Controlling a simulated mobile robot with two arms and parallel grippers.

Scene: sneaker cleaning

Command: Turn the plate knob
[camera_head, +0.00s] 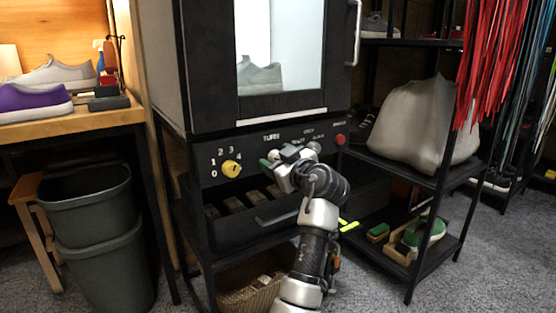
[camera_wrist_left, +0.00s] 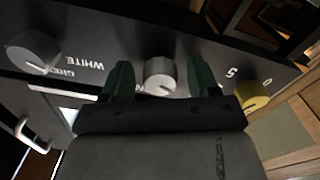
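The black machine's control panel (camera_head: 210,180) carries a row of knobs. A silver knob (camera_wrist_left: 160,76) stands between my left gripper's green fingers (camera_wrist_left: 160,82) in the left wrist view, with a gap on each side. My left gripper (camera_head: 276,161) is open in front of the panel in the head view, and the arm hides part of it. A yellow knob (camera_head: 231,169) is on the left, also in the wrist view (camera_wrist_left: 252,95). A grey-white knob (camera_head: 314,147) is to the right, also in the wrist view (camera_wrist_left: 33,52). I cannot read a "plate" label. My right gripper is not seen.
A red button (camera_head: 340,139) is at the panel's right end. The machine's door window (camera_head: 300,45) is above, with a sneaker (camera_head: 260,77) behind it. A shelf (camera_head: 385,170) stands right. Dark bins (camera_head: 100,265) stand at the left below a wooden bench (camera_head: 95,120).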

